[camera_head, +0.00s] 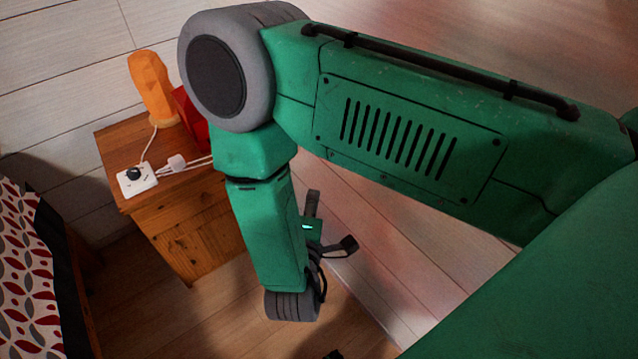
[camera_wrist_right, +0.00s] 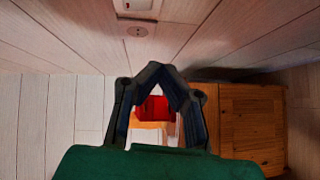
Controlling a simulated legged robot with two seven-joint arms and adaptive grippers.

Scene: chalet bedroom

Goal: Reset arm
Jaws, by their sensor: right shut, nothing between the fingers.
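My right arm (camera_head: 410,130) crosses the upper right of the head view and bends down at a large grey joint. My right gripper shows partly as dark parts (camera_head: 342,247) beside the green forearm, and the forearm hides some of it. In the right wrist view my right gripper (camera_wrist_right: 158,68) is shut, its dark fingers meeting at the tips with nothing held. A red object (camera_wrist_right: 153,108) shows beyond the gap between the fingers. My left gripper is not in view.
A wooden nightstand (camera_head: 190,232) stands behind my forearm, bearing an orange lamp (camera_head: 152,85), a red object (camera_head: 190,117) and a white power strip (camera_head: 136,180). A patterned bed (camera_head: 25,280) is at the left. The wrist view shows wall sockets (camera_wrist_right: 138,31).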

